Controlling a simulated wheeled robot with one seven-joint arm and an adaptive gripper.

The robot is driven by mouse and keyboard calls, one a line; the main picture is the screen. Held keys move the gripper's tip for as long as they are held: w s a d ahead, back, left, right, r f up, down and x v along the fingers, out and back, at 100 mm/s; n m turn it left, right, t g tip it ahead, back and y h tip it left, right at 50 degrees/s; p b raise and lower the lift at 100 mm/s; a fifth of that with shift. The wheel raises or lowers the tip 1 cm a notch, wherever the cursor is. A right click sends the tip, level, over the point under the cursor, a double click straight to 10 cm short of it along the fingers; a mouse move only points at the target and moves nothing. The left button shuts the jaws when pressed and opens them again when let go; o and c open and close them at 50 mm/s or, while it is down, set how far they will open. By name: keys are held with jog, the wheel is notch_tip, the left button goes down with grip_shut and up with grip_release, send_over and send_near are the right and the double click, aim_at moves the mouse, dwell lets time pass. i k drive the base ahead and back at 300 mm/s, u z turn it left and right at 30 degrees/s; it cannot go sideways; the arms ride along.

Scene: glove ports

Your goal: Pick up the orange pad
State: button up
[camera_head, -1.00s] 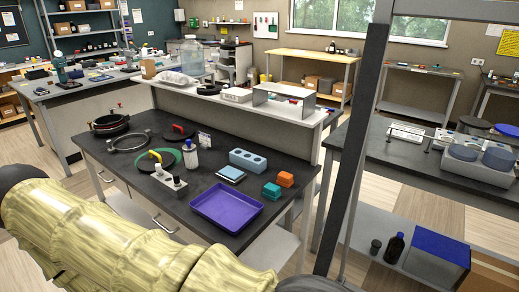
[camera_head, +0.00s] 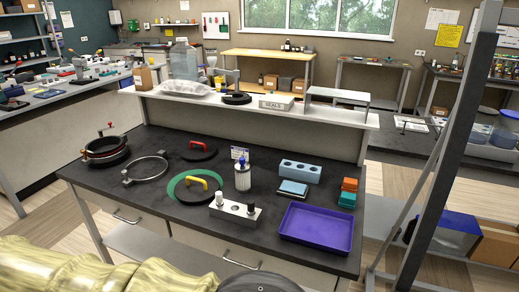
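An orange pad (camera_head: 349,185) lies on the dark bench top near its right end, as a small orange block that looks like a stack of pads. A similar teal block (camera_head: 346,199) sits right in front of it, close or touching; I cannot tell which. My gripper is not in view.
A purple tray (camera_head: 317,228) lies in front of the pads. A blue block with holes (camera_head: 300,171) and a light blue flat box (camera_head: 293,188) are to their left. A white bottle (camera_head: 243,175) stands mid-bench. A raised shelf (camera_head: 255,110) runs behind. A dark upright post (camera_head: 446,160) stands at right.

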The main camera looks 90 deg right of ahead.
aim_at(349, 185)
jog(key=z, duration=0.05)
jog(key=i, duration=0.15)
jog(key=z, duration=3.55)
jog(key=i, duration=0.5)
jog(key=k, duration=0.5)
jog(key=u, duration=3.15)
jog(key=k, duration=0.85)
